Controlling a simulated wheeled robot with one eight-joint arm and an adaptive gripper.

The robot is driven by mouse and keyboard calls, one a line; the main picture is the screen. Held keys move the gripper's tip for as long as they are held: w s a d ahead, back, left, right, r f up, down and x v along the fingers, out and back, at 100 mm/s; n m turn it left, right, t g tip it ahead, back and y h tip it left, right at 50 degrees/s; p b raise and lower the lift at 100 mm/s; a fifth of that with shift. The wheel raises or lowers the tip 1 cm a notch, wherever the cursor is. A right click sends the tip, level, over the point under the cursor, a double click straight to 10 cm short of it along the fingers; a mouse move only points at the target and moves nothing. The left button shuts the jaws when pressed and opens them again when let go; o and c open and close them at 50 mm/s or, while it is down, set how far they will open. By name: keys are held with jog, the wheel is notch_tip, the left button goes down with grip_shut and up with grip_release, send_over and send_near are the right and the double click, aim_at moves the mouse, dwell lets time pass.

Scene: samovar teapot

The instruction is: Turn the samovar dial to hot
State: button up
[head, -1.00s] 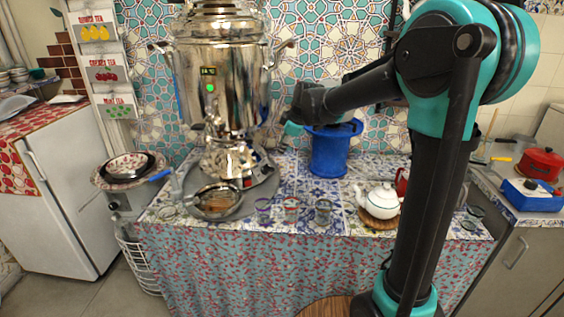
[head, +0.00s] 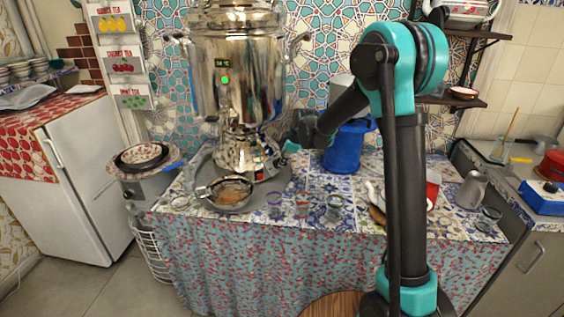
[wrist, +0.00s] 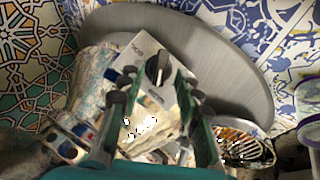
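The samovar (head: 237,80) is a tall shiny metal urn with a small green-lit display on its front. In the wrist view, its dial (wrist: 158,67) is a round black knob with a raised ridge, on a pale panel. My gripper (wrist: 157,82) is open, with the dial between and just beyond its two fingertips. Gaps show on both sides of the knob, so the fingers are not closed on it. In the head view my gripper (head: 288,148) is at the right of the samovar's base. The dial cannot be made out clearly there.
A round grey tray (head: 267,192) lies under the samovar, and a strainer bowl (head: 228,193) sits at its front. Glasses (head: 302,203) stand in front. A blue bucket (head: 343,150) is close behind my arm, and a red container (head: 433,190) is to the right.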

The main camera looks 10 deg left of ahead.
jog(key=shift+x, duration=1.4)
grip_shut()
jog(key=shift+m, duration=0.3)
jog(key=m+g, duration=0.1)
jog(key=m, duration=0.1)
jog(key=m+g, duration=0.1)
jog(key=m, duration=0.1)
jog(key=shift+w+d+g+y, duration=0.1)
jog(key=shift+w+g+y, duration=0.1)
jog(key=shift+g+y, duration=0.15)
jog(key=m+g, duration=0.1)
jog(key=m, duration=0.1)
jog(key=m+y, duration=0.1)
jog(key=m, duration=0.1)
jog(key=shift+w+m+g+y, duration=0.1)
jog(key=shift+m+g+y, duration=0.15)
jog(key=shift+m+g, duration=0.15)
